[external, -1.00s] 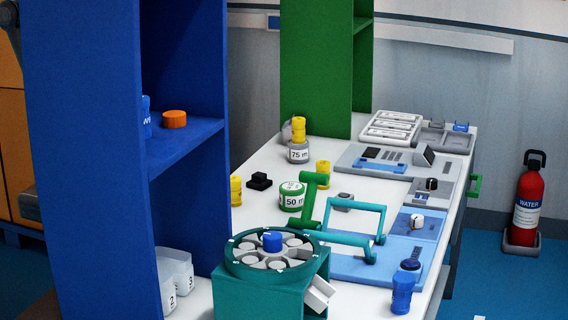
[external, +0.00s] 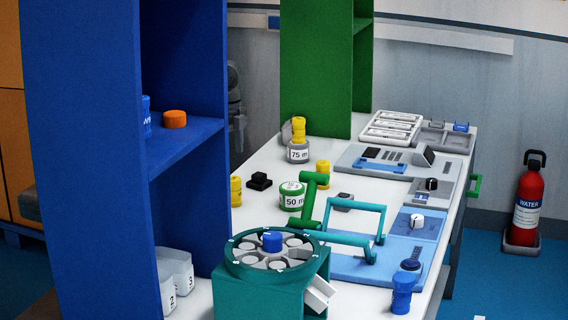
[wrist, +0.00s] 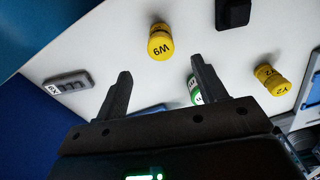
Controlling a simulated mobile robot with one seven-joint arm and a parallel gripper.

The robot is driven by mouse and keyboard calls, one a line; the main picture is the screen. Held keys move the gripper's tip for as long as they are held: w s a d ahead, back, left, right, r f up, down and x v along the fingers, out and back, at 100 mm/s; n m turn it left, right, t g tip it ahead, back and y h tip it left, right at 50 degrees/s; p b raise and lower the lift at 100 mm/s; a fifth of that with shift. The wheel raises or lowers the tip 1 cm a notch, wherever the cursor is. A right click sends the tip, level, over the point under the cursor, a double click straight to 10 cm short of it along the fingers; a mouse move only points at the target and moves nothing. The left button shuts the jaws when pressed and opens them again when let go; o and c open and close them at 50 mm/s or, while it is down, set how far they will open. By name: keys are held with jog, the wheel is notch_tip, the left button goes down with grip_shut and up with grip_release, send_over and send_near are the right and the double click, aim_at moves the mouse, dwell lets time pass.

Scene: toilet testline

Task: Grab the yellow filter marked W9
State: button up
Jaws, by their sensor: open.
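The yellow filter marked W9 (wrist: 160,42) sits on the white bench top in the wrist view, its marked round end towards the camera. My gripper (wrist: 161,70) is open and empty, its two dark fingers apart. The filter is beyond the fingertips, roughly centred between them, and not touched. A second yellow filter (wrist: 270,78), marked Y2, is to the right. In the external view, yellow filters stand by the blue shelf (external: 236,190), near the bench middle (external: 322,172) and on the 75 m container (external: 299,130). Their markings are unreadable there. My gripper is hidden in that view.
A black block (wrist: 233,14) lies right of W9. A green-and-white container (wrist: 195,92) is partly behind the right finger. A grey numbered piece (wrist: 68,82) lies left. The blue shelf (external: 80,150) and green shelf (external: 315,70) flank the open bench side.

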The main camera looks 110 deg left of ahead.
aim_at(233, 178)
jog(key=shift+w+a+f, duration=0.15)
jog(key=shift+a+f, duration=0.05)
jog(key=shift+f, duration=0.2)
jog(key=shift+w+a+f, duration=0.15)
jog(key=shift+a+f, duration=0.05)
jog(key=shift+f, duration=0.2)
notch_tip(233, 178, down, 5)
jog(key=shift+f, duration=0.15)
jog(key=shift+d+f, duration=0.25)
jog(key=shift+f, duration=1.1)
jog(key=shift+d+f, duration=0.2)
jog(key=shift+f, duration=1.1)
jog(key=shift+c, duration=0.5)
jog(key=c, duration=1)
jog(key=shift+r, duration=0.1)
